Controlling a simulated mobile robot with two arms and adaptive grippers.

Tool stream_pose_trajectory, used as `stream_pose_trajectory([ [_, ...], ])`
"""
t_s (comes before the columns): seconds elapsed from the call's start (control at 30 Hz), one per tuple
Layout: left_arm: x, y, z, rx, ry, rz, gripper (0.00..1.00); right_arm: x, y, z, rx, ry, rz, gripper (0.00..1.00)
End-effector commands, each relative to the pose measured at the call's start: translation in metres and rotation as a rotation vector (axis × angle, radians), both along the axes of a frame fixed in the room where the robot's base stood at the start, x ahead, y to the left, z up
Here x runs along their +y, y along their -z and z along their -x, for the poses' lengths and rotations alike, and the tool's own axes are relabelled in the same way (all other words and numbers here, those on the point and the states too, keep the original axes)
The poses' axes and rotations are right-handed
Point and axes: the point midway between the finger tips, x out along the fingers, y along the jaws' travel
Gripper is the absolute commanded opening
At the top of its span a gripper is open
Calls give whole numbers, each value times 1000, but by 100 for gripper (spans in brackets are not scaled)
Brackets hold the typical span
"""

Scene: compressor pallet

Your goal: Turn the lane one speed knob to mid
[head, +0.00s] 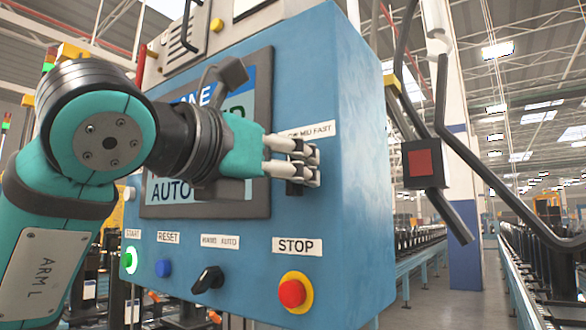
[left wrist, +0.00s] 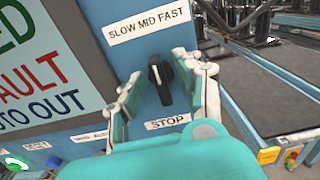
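The black speed knob (left wrist: 160,82) is on the blue panel in the left wrist view, under the label SLOW MID FAST (left wrist: 147,24). Its pale mark points up and slightly left in that picture. My left gripper (left wrist: 164,88) is open, with one finger on each side of the knob; gaps show between the fingers and the knob. In the head view my left gripper (head: 308,165) is at the right part of the panel, below the label (head: 311,131), and hides most of the knob. My right gripper is in neither view.
Below are a STOP button (head: 292,293), a black selector (head: 208,280), a blue RESET button (head: 163,268) and a lit START button (head: 129,260). A screen (head: 255,198) lies behind my left wrist. A box with a red square (head: 421,163) hangs at right.

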Motion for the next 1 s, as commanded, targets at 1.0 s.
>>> stream_pose_trajectory([
  [1.0, 64, 0, 88, -1, -1, -1, 36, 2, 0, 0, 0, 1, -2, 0],
])
